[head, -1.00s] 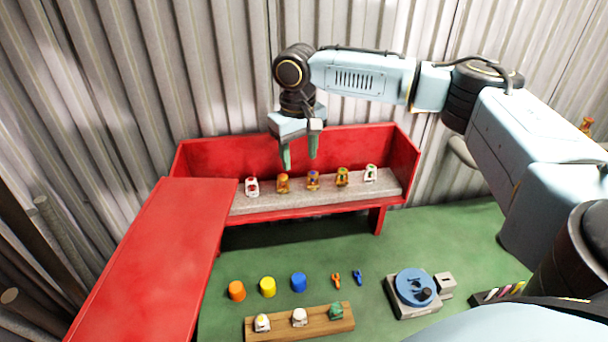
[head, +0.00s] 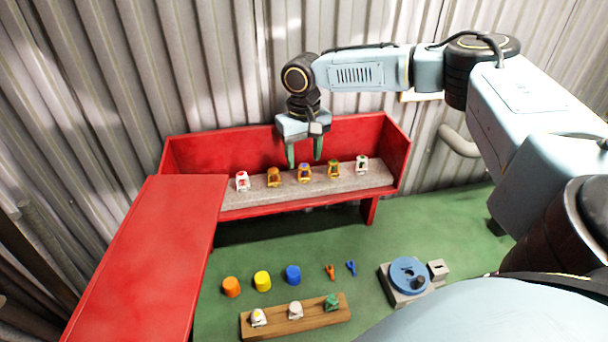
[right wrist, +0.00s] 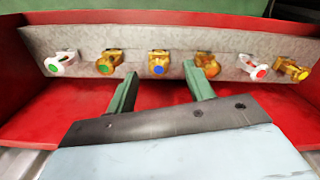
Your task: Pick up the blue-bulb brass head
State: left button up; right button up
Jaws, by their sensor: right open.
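The blue-bulb brass head (head: 304,174) stands in the middle of a row of heads on the grey strip in the red bench. In the right wrist view the blue-bulb brass head (right wrist: 157,57) shows its blue spot between and just beyond my fingertips. My right gripper (head: 304,160) is open and empty, fingers pointing down, just above and behind that head. In the right wrist view my right gripper (right wrist: 161,80) has one finger to each side of it. I cannot tell whether they touch. My left gripper is not in view.
Close neighbours are an orange-bulb brass head (head: 274,178) and a green-bulb brass head (head: 333,169). White heads (head: 242,182) (head: 361,165) stand farther out. The red bench (head: 200,150) has a high back wall. Coloured caps, a wooden block (head: 275,324) and a blue disc (head: 404,268) lie on the green floor.

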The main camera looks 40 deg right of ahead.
aim_at(305, 166)
jog(key=f, duration=0.4)
jog(key=shift+w+d+f, duration=0.1)
jog(key=shift+d, duration=0.1)
jog(key=shift+c, duration=0.3)
jog(key=c, duration=1.1)
